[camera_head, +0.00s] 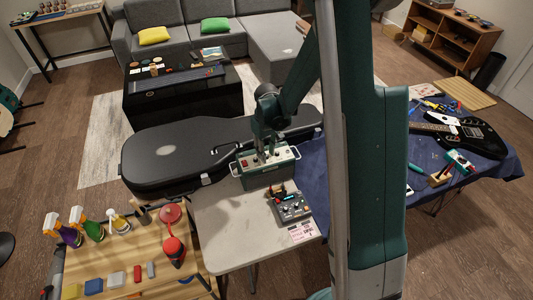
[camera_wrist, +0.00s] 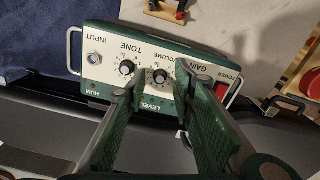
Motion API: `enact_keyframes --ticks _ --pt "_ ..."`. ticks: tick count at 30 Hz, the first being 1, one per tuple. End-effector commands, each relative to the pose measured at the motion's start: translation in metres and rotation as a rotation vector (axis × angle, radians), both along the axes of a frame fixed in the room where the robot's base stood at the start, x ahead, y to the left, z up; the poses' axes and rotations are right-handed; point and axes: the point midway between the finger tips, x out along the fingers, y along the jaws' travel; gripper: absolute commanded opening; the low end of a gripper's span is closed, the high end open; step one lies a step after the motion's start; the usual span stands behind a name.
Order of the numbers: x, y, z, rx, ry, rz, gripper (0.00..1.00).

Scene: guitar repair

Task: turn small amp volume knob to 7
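The small amp (camera_head: 265,176) is a green box with a cream top panel and stands at the table's back edge in the head view. In the wrist view its panel (camera_wrist: 106,50) appears upside down, with INPUT, TONE, VOLUME, GAIN and POWER labels. The black volume knob (camera_wrist: 160,76) shows between my fingertips; its pointer setting is too small to read. The tone knob (camera_wrist: 127,68) is beside it, left of my left finger. My gripper (camera_wrist: 160,80) is open, one finger on each side of the volume knob, with visible gaps. My right finger hides the gain area.
A grey pedal with knobs (camera_head: 293,207) and a pink-and-white card (camera_head: 304,232) lie on the pale table (camera_head: 225,225) in front of the amp. A black guitar case (camera_head: 170,155) is close behind. The table's front left is clear.

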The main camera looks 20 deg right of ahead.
Motion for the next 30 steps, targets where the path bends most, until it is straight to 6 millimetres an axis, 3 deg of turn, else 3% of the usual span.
enact_keyframes --ticks 12,18,30 --pt "0.0000 0.0000 -0.0036 0.000 0.000 0.000 0.26" --pt "0.0000 0.0000 -0.0035 0.000 0.000 0.000 0.00" --pt "-0.0001 0.0003 -0.0041 0.000 0.000 -0.031 0.00"
